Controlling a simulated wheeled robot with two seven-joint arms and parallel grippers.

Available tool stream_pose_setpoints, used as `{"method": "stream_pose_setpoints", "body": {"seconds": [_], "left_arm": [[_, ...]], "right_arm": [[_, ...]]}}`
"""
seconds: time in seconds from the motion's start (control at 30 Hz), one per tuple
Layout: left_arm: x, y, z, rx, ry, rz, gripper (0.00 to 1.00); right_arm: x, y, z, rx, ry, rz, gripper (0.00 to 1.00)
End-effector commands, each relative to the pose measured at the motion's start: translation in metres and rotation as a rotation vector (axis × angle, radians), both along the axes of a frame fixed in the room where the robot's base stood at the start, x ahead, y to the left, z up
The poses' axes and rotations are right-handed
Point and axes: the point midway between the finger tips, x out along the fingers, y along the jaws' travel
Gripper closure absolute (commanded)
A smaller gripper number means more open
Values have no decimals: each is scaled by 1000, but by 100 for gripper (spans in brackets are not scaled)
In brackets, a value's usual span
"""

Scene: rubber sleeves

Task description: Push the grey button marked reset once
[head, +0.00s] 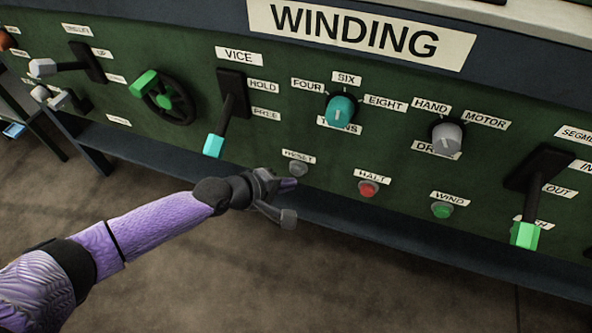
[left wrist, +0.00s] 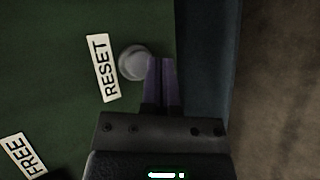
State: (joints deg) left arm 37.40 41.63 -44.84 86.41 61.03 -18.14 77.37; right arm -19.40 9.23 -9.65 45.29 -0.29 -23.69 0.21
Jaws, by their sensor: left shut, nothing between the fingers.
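The grey reset button (head: 298,168) is a small round button low on the green panel, just below the white RESET label (head: 299,156). In the left wrist view the button (left wrist: 133,62) shows beside its label (left wrist: 104,68). My left gripper (head: 290,184) is shut and empty, with its purple fingertips just below the button in the head view. In the left wrist view the shut fingers (left wrist: 161,70) overlap the button's right edge. I cannot tell whether they touch it. My right gripper is not in view.
A red HALT button (head: 367,188) and a green WIND button (head: 442,210) lie to the right. The VICE lever (head: 214,145) with its teal tip hangs to the upper left. A dark ledge (head: 330,212) runs below the panel. The floor in front is clear.

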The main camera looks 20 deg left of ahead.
Motion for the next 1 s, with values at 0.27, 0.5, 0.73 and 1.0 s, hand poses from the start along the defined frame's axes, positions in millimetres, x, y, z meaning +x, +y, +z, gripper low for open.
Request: {"method": "stream_pose_setpoints", "body": {"seconds": [0.27, 0.5, 0.73, 1.0], "left_arm": [[0, 0, 0, 0, 0, 0, 100], [0, 0, 0, 0, 0, 0, 100], [1, 0, 0, 0, 0, 0, 100], [9, -1, 0, -2, 1, 0, 100]], "right_arm": [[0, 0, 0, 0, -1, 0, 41], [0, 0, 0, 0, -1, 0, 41], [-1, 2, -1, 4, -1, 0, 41], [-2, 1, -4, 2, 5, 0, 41]]}}
